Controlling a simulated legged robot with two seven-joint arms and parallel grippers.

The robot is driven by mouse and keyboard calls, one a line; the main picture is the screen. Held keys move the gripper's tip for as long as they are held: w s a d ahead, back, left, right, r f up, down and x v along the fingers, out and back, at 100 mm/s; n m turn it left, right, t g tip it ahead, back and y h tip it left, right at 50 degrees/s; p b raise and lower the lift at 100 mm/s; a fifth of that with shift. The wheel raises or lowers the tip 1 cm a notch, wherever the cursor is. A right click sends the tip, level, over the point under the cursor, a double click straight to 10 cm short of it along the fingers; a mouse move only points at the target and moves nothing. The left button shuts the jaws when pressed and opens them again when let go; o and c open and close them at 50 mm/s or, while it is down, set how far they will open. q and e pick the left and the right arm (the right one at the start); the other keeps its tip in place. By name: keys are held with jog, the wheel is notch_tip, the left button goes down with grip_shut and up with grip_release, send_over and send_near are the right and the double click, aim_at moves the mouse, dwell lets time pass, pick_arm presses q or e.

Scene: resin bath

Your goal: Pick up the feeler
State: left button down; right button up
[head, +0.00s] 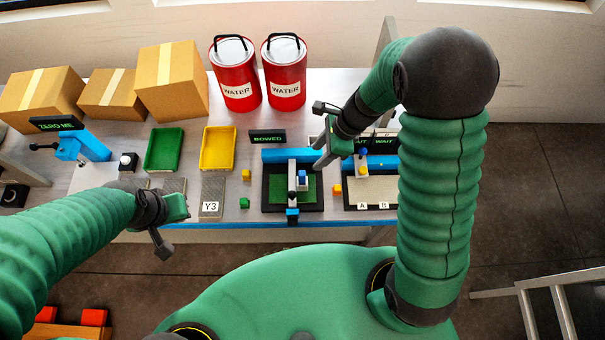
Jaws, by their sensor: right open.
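I cannot tell for sure which thing is the feeler. A small blue and white piece (302,180) stands on the green plate of the black-framed station (268,205) behind which a sign reads BOWED. A similar blue piece (364,160) stands at the station to its right, partly hidden by my arm. My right gripper (325,155) is open, with nothing seen in it, above the gap between these stations. My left gripper (165,225) hangs by the table's front edge; its jaw opening is unclear.
Green (164,150) and yellow (217,148) trays lie left of the stations, with a plate marked Y3 (212,196) in front. Red water cans (236,80) and cardboard boxes (173,80) stand behind. A blue vise-like device (80,147) is at left. Small yellow and green cubes lie near the stations.

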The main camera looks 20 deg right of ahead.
aim_at(302, 176)
jog(key=x, duration=1.4)
jog(key=shift+s+d+f, duration=0.1)
jog(key=shift+s+d, duration=0.1)
jog(key=shift+d, duration=0.1)
jog(key=shift+a, duration=0.1)
grip_shut()
